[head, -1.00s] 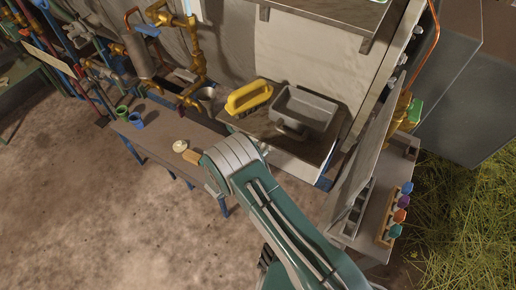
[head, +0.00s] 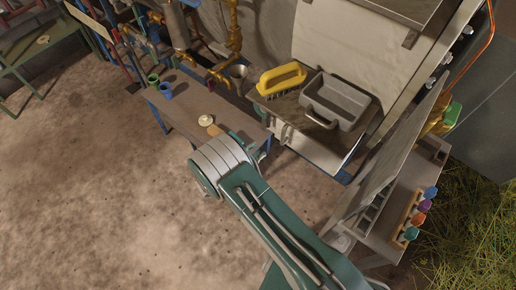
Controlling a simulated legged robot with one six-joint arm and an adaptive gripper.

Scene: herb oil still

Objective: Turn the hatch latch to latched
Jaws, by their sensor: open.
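I cannot make out the hatch or its latch in the head view. My green and grey arm reaches up from the lower right to a bulky grey joint near the middle. My gripper does not show; the arm's far end is hidden behind that joint, with only a bit of green showing past it.
A low bench (head: 184,118) holds a green cup (head: 153,79), a blue cup (head: 166,90) and a round pale item (head: 205,120). A yellow-handled brush (head: 282,78) and a grey tub (head: 337,101) sit on a counter. Several coloured bottles (head: 424,206) stand right.

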